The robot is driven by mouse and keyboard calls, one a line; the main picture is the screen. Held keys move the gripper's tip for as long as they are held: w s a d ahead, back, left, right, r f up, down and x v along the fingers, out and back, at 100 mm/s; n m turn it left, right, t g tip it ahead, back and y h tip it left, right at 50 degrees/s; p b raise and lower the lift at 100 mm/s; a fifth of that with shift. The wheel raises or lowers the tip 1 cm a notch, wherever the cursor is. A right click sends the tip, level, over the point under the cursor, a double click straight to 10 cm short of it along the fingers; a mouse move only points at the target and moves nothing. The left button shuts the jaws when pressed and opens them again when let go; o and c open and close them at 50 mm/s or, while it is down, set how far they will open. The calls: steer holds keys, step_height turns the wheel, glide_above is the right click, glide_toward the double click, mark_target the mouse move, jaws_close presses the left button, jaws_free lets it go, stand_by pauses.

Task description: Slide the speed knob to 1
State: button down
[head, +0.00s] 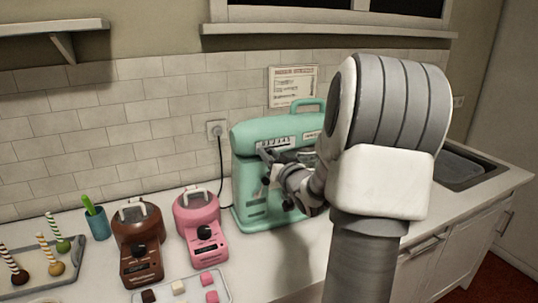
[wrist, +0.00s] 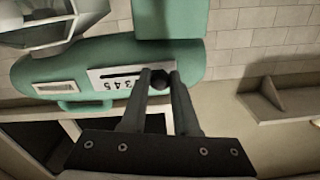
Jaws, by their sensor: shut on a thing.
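A mint-green stand mixer (head: 248,190) stands on the counter against the tiled wall, its right part hidden behind my arm. On its side is a pale speed scale plate (head: 290,140) with digits and a dark slot. In the wrist view, the mixer (wrist: 60,72) appears upside down, with the scale plate (wrist: 115,76) in front of my fingers. My gripper (wrist: 159,77) is shut on the small black speed knob (wrist: 158,82), near the plate's right end in that view. The fingers cover part of the scale, so the knob's exact number cannot be read. My gripper (head: 268,156) also shows at the mixer in the head view.
A pink pot device (head: 205,230) and a brown one (head: 138,240) stand left of the mixer. A blue cup (head: 98,225) and a tray (head: 75,249) of cake pops are further left. A sink (head: 470,165) is at the right. A shelf (head: 40,29) hangs upper left.

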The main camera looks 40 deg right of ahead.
steer(key=shift+d, duration=0.1)
stand_by(0.3)
steer(key=shift+s+d, duration=0.2)
steer(key=shift+d, duration=0.4)
steer(key=c, duration=0.7)
jaws_free()
steer(key=shift+a, duration=0.1)
steer(key=b+v, duration=0.1)
steer(key=v, duration=1.6)
steer(key=shift+s, duration=0.2)
